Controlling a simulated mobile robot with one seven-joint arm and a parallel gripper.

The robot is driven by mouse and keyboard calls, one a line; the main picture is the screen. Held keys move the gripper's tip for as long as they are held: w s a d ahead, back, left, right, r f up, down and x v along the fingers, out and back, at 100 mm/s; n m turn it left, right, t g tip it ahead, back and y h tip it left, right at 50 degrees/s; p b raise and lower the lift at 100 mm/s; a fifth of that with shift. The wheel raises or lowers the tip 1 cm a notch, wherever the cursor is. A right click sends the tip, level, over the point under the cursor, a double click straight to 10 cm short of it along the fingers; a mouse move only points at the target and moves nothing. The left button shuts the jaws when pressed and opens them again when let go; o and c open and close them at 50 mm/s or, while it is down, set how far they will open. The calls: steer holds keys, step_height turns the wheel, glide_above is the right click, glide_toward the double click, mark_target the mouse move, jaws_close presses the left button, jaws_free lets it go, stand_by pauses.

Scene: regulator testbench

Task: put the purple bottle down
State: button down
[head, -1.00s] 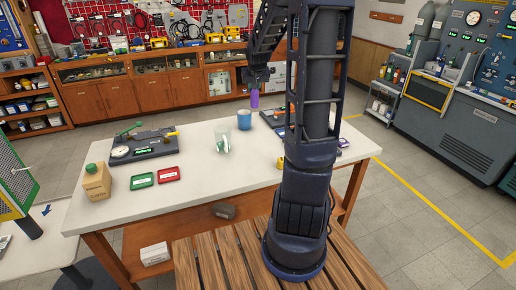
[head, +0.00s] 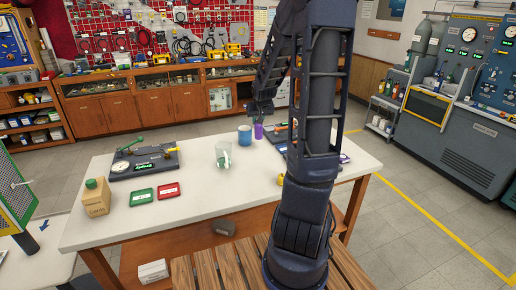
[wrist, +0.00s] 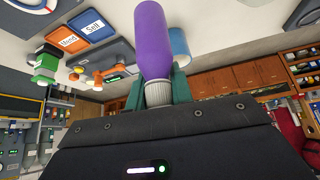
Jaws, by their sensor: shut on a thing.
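The purple bottle (head: 258,131) is upright at the far side of the white table (head: 215,190), just right of the blue cup (head: 245,134). My gripper (head: 259,117) is above it, small and dark in the head view. In the wrist view the purple bottle (wrist: 165,40) hangs from its grey ribbed cap (wrist: 158,93), which sits between the green fingers of my gripper (wrist: 157,97). They are shut on it. The bottle's base is at or very near the tabletop; I cannot tell whether it touches.
A clear glass (head: 223,156) stands nearer on the table. Green (head: 142,197) and red (head: 168,190) trays, a carton (head: 96,198) and a gauge device (head: 145,161) are on the left.

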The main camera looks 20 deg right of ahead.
mark_target(260, 138)
steer(key=shift+f, duration=4.85)
steer(key=shift+f, duration=0.1)
steer(key=shift+f, duration=1.75)
steer(key=shift+f, duration=0.1)
steer(key=c, duration=1.2)
jaws_free()
steer(key=shift+c, duration=0.2)
steer(key=shift+v, duration=4.85)
steer(key=shift+v, duration=1.15)
